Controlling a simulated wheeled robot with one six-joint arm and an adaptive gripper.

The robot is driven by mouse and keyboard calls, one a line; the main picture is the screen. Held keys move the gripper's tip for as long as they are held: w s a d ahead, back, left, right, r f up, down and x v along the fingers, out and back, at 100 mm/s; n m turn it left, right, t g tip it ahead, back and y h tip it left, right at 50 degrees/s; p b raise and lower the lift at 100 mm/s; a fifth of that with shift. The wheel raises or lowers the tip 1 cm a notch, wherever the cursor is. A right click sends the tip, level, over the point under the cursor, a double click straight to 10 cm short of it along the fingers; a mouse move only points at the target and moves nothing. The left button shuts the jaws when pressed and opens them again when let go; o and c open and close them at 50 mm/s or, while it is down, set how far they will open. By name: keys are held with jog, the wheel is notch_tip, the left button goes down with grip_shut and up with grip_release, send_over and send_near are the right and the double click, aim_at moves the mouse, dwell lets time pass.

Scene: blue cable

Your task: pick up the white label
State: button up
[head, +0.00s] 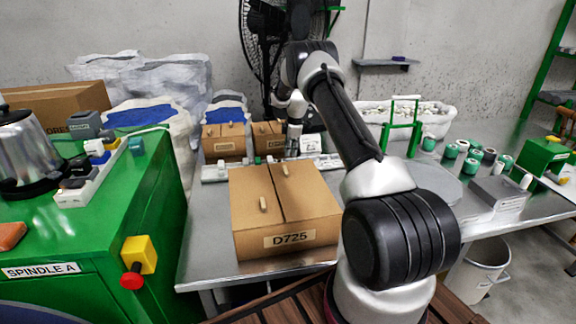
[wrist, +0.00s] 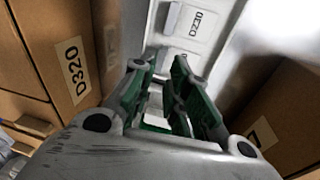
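In the wrist view a white label (wrist: 195,22) marked D230 lies on a pale surface, ahead of my gripper (wrist: 161,66) and slightly right. The gripper's two green-padded fingers stand apart with an empty gap between them, short of the label. In the head view my gripper (head: 293,141) points down near the back of the metal table, between the small cardboard boxes and a white item (head: 310,143). I cannot tell from the head view whether that item carries the label. Whether the label is loose or fixed is unclear.
A cardboard box marked D320 (wrist: 62,60) stands close left of the gripper, and another box (wrist: 285,110) close right. In the head view a large D725 box (head: 285,205) sits in front on the metal table (head: 210,262). A black fan (head: 262,45) stands behind.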

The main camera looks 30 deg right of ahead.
jog(key=f, duration=0.4)
jog(key=shift+w+f, duration=0.25)
jog(key=shift+w, duration=0.05)
grip_shut()
